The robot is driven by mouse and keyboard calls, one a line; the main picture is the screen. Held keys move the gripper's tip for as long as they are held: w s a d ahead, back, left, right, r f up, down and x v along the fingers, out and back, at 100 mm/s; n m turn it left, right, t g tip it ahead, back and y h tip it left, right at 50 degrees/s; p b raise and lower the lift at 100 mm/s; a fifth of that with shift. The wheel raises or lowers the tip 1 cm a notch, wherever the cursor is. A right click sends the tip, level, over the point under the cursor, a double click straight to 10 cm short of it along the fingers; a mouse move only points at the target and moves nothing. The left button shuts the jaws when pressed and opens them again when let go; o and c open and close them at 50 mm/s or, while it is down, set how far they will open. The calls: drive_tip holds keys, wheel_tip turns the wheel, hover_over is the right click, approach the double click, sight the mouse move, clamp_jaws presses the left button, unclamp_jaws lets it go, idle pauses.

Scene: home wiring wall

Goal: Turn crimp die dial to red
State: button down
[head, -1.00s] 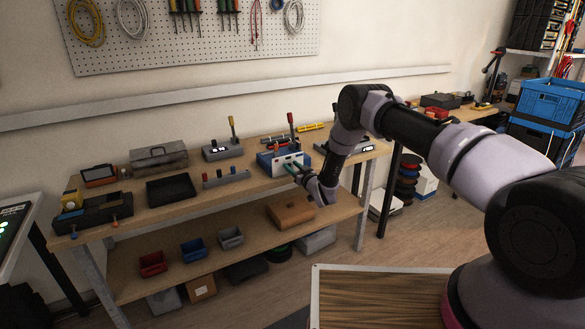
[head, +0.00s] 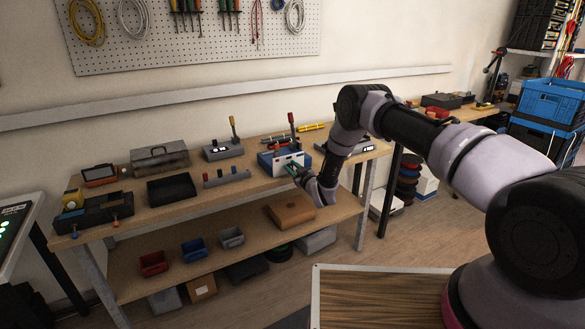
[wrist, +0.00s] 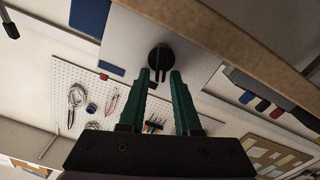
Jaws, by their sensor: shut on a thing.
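The crimp unit (head: 269,160) is a blue box with a white front panel and a red-tipped lever, on the workbench in the head view. In the wrist view its black round dial (wrist: 160,57) stands out from the pale panel (wrist: 137,40). My gripper (wrist: 160,74) has green fingers, one on each side of the dial's lower part, and is shut on it. In the head view my gripper (head: 292,169) is at the front of the panel. The dial is hidden there, and I cannot read its colour setting.
The workbench top (head: 237,190) holds a grey box with a yellow lever (head: 222,149), a black tray (head: 171,188) and a grey case (head: 159,155). Red, blue and grey bins (head: 194,251) and a brown box (head: 291,211) are on the lower shelf. The floor before the bench is partly clear.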

drive_tip(key=shift+s+a+f+n, duration=0.1)
drive_tip(key=shift+f+n, duration=0.05)
drive_tip(key=shift+n, duration=1.1)
drive_tip(key=shift+s+a+f+n, duration=0.1)
drive_tip(key=shift+a+f+n, duration=0.1)
drive_tip(key=shift+n, duration=1)
drive_tip(key=shift+s+a+f+n, duration=0.1)
drive_tip(key=shift+f+n, duration=0.05)
drive_tip(key=shift+n, duration=1.1)
drive_tip(key=shift+d, duration=0.1)
drive_tip(key=c, duration=0.9)
unclamp_jaws()
drive_tip(key=v, duration=1)
drive_tip(key=shift+s+d, duration=0.2)
drive_tip(key=shift+s, duration=0.15)
